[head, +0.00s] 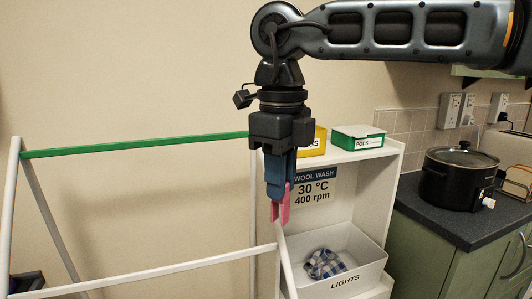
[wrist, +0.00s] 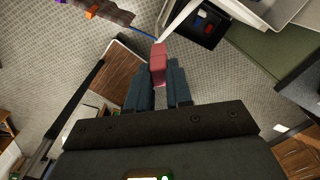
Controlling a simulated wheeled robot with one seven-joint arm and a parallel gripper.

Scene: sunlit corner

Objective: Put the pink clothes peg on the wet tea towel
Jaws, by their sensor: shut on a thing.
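My gripper (head: 280,186) points straight down and is shut on the pink clothes peg (head: 281,208), which sticks out below the blue fingers. The peg also shows between the fingertips in the wrist view (wrist: 158,62). The peg is held in the air, in front of the white shelf unit and near the right end of the drying rack. A blue and white checked cloth (head: 324,264) lies crumpled in the white bin labelled LIGHTS (head: 357,281). I cannot tell whether this is the wet tea towel.
The drying rack has a green rail (head: 140,145) and a white front rail (head: 160,270), both bare where visible. The shelf top holds a yellow box (head: 318,142) and a green-and-white PODS box (head: 358,138). A black slow cooker (head: 458,177) stands on the right counter.

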